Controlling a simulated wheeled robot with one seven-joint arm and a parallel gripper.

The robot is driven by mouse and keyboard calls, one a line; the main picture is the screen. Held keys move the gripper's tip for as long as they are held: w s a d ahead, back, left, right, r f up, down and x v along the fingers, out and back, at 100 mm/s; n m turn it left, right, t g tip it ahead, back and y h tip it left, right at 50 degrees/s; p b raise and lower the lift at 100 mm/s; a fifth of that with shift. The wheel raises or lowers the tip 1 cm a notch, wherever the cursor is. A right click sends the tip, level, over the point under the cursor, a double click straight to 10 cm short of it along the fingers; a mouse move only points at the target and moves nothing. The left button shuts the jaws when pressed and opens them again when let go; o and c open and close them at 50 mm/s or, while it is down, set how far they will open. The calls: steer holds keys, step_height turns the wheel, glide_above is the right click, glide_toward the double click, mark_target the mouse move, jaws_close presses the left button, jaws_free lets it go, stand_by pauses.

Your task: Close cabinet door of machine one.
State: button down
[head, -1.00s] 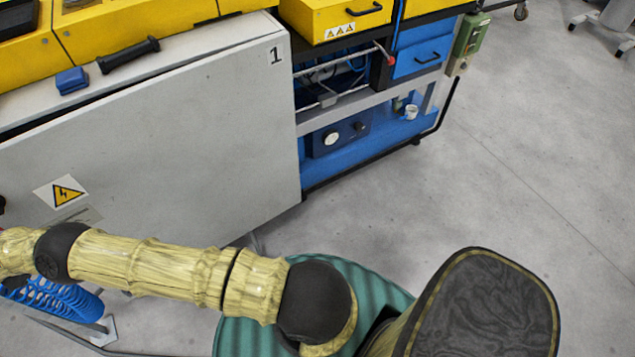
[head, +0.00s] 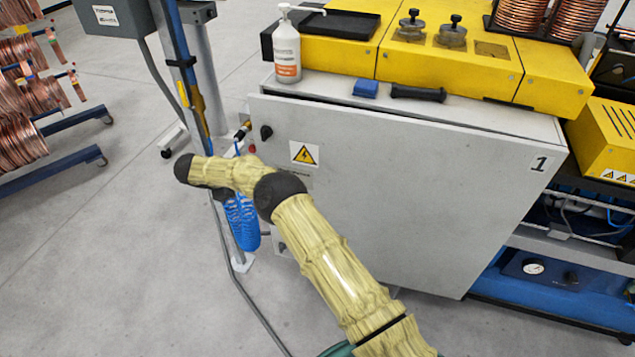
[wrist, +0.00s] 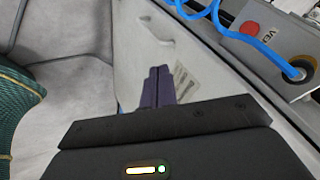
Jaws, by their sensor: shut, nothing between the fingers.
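The grey cabinet door (head: 400,210) of machine one, marked "1" at its upper right, fills the middle of the head view. It looks slightly ajar, with a dark gap along its top edge that is wider to the left. A black knob (head: 266,132) and a yellow warning sign (head: 304,154) sit near its left edge. My arm crosses in front of its lower left part. My gripper (wrist: 158,84) shows in the wrist view, its dark fingers shut and empty in front of a pale panel with a label. Contact with it cannot be told. The head view does not clearly show the fingers.
A coiled blue hose (head: 242,222) hangs by a post left of the door. A red button (wrist: 249,28) and blue tubing show at the wrist view's upper right. A bottle (head: 287,50) and black handle (head: 418,93) rest on top. Floor at left is mostly open.

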steer(key=s+a+r, duration=0.2)
steer(key=a+r, duration=0.2)
steer(key=w+d+r+n+t+y, duration=0.1)
steer(key=w+r+n+t, duration=0.2)
steer(key=r, duration=0.4)
steer(key=w+d+r+n+t+y, duration=0.1)
steer(key=w+r+n+t+y, duration=0.1)
steer(key=w+r+t, duration=0.35)
steer(key=s+d+r+n+y, duration=0.4)
steer(key=d+r+n+y, duration=0.15)
steer(key=r+n, duration=0.2)
steer(key=s+d+f+n+g+h, duration=0.1)
steer(key=s+d+f+g, duration=0.2)
steer(key=s+d, duration=0.7)
steer(key=s+d+f+n+g+h, duration=0.1)
steer(key=s+d+f+n+g, duration=0.1)
steer(key=s+d, duration=0.8)
steer(key=s+d+f+n+g+h, duration=0.1)
steer(key=s+d+f+g, duration=0.3)
steer(key=s+d, duration=0.7)
steer(key=s+g, duration=0.2)
steer(key=s, duration=0.2)
steer(key=shift+s+h, duration=0.3)
steer(key=shift+h, duration=0.05)
steer(key=shift+n+g, duration=0.25)
